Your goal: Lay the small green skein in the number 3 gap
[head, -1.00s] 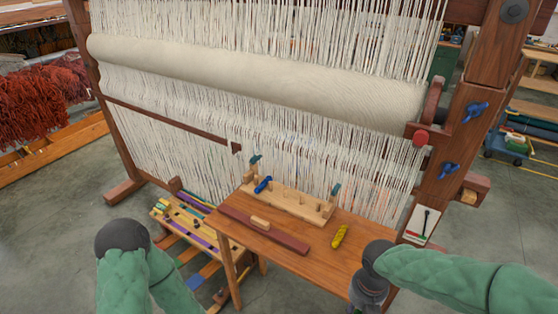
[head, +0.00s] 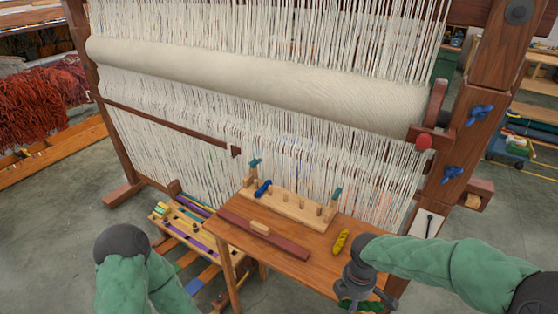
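The wooden peg rack (head: 287,209) stands on the small table, with upright pegs and a teal piece at each end. A blue skein (head: 263,188) lies in its leftmost gap. The gaps to its right look empty; I cannot read any gap numbers. My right gripper (head: 359,296) is at the table's near right edge, pointing down. A dark green skein (head: 374,306) shows on both sides of its fingers at the picture's bottom edge, partly hidden; the gripper appears shut on it. My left gripper is out of view; only its arm shows.
A yellow skein (head: 341,241) lies on the table (head: 312,276) right of the dark red bar (head: 264,234). The loom's warp threads (head: 385,185) rise behind the rack. A bench with coloured sticks (head: 190,228) stands left of the table.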

